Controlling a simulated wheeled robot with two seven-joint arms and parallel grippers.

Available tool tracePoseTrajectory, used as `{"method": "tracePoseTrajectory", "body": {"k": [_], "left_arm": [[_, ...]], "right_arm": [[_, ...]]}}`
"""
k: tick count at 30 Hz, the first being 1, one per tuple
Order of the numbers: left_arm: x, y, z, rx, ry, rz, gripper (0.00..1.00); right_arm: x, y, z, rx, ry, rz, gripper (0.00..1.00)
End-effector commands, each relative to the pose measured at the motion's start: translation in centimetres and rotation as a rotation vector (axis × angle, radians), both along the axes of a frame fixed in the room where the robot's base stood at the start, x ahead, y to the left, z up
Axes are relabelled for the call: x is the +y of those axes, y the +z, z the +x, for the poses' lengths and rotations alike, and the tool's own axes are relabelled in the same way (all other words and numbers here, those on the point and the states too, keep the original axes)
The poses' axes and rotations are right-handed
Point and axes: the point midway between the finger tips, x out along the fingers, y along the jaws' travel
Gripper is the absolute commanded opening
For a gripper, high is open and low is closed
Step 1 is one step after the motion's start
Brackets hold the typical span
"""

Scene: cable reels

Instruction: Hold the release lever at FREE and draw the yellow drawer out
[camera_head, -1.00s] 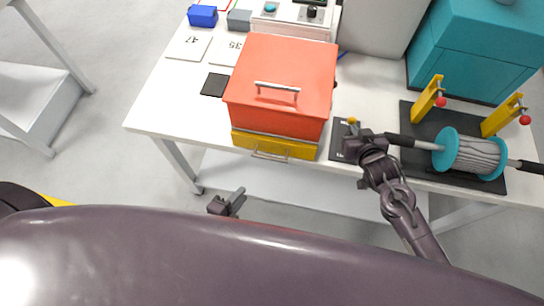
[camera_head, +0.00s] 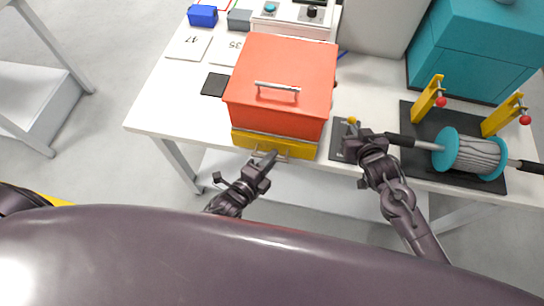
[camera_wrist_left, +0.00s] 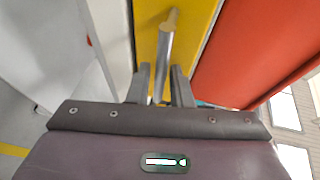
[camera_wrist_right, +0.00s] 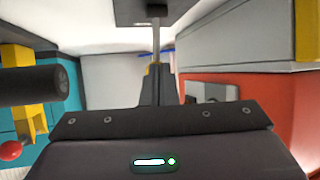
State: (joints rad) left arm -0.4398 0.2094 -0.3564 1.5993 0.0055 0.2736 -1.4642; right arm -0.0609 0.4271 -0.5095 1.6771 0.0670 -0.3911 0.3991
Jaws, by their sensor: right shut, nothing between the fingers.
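The yellow drawer (camera_head: 300,150) sits flush under the orange-red box (camera_head: 285,75), with a metal bar handle (camera_wrist_left: 167,45) on its front. My left gripper (camera_head: 270,157) is at this handle. In the left wrist view its fingers (camera_wrist_left: 161,85) stand apart, one on each side of the bar, with gaps visible. The release lever has a yellow knob (camera_head: 352,120) and a thin rod (camera_wrist_right: 156,35), beside the box on a dark plate (camera_head: 340,147). My right gripper (camera_head: 360,140) is shut and empty right by the lever; contact is unclear. The FREE mark cannot be read.
To the right, a teal cable reel (camera_head: 470,153) on a dark rod lies near yellow posts (camera_head: 428,98). A teal cabinet (camera_head: 470,55) stands behind. Left of the box are cards and a black pad (camera_head: 214,84). The floor before the table is clear.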

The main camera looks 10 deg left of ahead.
Motion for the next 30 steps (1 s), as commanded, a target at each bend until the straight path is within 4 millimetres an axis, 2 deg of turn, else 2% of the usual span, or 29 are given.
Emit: {"method": "tracePoseTrajectory", "body": {"k": [3, 12, 17, 24, 26, 30], "left_arm": [[-0.3, -0.1, 0.7, 0.000, 0.000, 0.000, 0.19], [-0.3, -0.2, 0.8, 0.000, 0.000, 0.000, 0.19], [-0.3, -0.2, 0.8, 0.000, 0.000, 0.000, 0.00], [-0.3, -0.2, 0.8, 0.000, 0.000, 0.000, 0.00], [-0.3, -0.2, 0.5, 0.002, 0.000, 0.001, 0.00], [-0.3, -0.4, -1.8, 0.004, -0.001, 0.003, 0.00]], "right_arm": [[0.0, 0.0, 0.0, 0.000, 0.000, 0.000, 0.00], [0.0, 0.0, 0.0, 0.000, 0.000, 0.000, 0.00], [0.0, 0.0, 0.0, 0.000, 0.000, 0.000, 0.00], [0.0, 0.0, 0.0, 0.000, 0.000, 0.000, 0.00], [0.0, 0.0, 0.0, 0.000, 0.000, 0.000, 0.00], [0.0, 0.0, 0.0, 0.001, 0.000, 0.000, 0.00]]}}
